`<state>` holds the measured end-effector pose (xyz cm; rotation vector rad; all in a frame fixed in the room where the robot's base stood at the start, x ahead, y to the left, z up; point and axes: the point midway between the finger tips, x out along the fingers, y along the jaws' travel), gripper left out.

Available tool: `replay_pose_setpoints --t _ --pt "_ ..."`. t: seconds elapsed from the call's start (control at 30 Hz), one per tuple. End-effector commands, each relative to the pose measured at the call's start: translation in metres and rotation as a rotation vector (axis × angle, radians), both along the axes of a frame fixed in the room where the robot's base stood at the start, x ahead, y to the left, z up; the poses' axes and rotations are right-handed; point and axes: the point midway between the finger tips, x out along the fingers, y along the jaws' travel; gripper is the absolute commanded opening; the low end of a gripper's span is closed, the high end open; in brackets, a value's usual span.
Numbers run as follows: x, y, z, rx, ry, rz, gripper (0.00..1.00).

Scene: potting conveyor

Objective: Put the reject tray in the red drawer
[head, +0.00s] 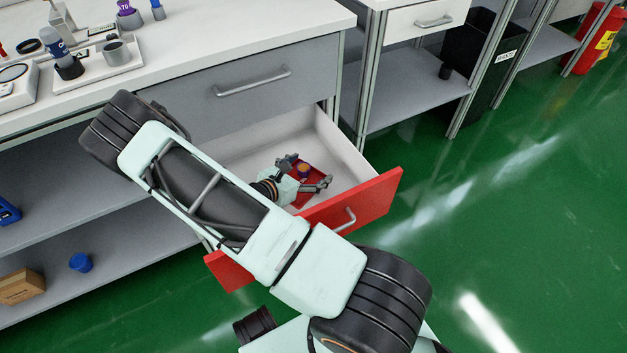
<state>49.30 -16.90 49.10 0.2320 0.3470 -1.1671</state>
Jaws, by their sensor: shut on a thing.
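The red drawer (375,201) is pulled open, with its red front facing the aisle and a white interior. The red reject tray (316,174) is inside the drawer space, partly hidden by my gripper. A small purple and yellow item (303,169) is on the tray. My gripper (309,173) is down within the drawer walls and shut on the tray. Whether the tray touches the drawer floor cannot be told. My arm hides the left part of the drawer and its front.
A grey closed drawer (230,100) sits above the open one. The white worktop (230,38) holds bottles and a cup on a plate. Shelves with a blue pot (81,262) are at lower left. A black bin (478,50) stands at right. Green floor is clear at right.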

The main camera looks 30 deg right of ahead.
Motion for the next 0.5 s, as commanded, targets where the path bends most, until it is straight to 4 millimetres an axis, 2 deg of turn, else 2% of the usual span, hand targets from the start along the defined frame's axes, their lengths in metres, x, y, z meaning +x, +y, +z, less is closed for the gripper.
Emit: replay_pose_setpoints --t 0.03,0.27,0.4,0.5 --pt "0.002 -0.004 -0.007 -0.001 0.0 0.0 0.57" --pt "0.004 -0.015 -0.018 -0.002 0.0 -0.001 0.57" --pt "0.005 -0.017 -0.041 -0.001 0.0 0.002 0.57" --pt "0.005 -0.017 -0.051 -0.001 -0.001 0.002 0.57"
